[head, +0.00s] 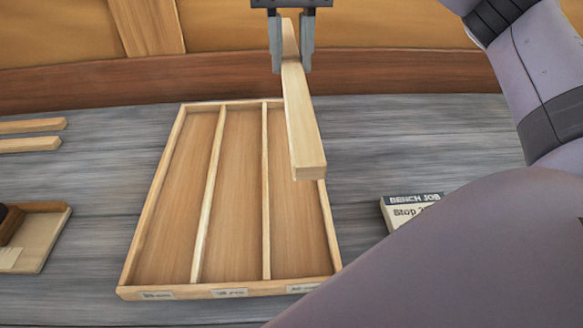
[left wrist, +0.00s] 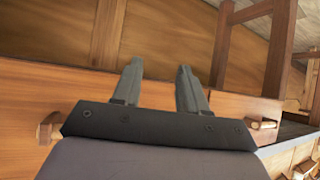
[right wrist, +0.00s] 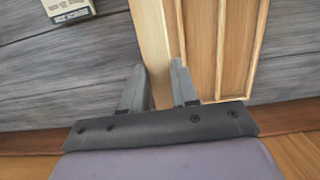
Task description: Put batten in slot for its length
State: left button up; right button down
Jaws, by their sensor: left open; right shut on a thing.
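A pale wooden batten (head: 301,118) is held in my right gripper (head: 291,62), which is shut on it near its far end. The batten is above the right part of a slotted wooden tray (head: 153,222), its near end toward the camera. In the right wrist view the batten (right wrist: 152,45) runs out between the fingers of my right gripper (right wrist: 160,85), beside the tray (right wrist: 219,50). The tray has three long empty-looking slots with small labels on the front rim, too small to read. My left gripper (left wrist: 158,88) is open and empty, facing wooden planking.
Two more battens (head: 30,135) lie on the grey bench at the left. A small wooden box (head: 38,240) sits at the left edge. A card reading "BENCH JOB" (head: 405,208) lies right of the tray, partly hidden by my arm. Bench between tray and card is clear.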

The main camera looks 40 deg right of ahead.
notch_tip(320, 180, down, 13)
jog(key=b, duration=0.4)
jog(key=shift+f, duration=2.85)
jog(key=shift+f, duration=0.1)
jog(key=c, duration=0.8)
grip_release()
jog(key=shift+c, duration=0.2)
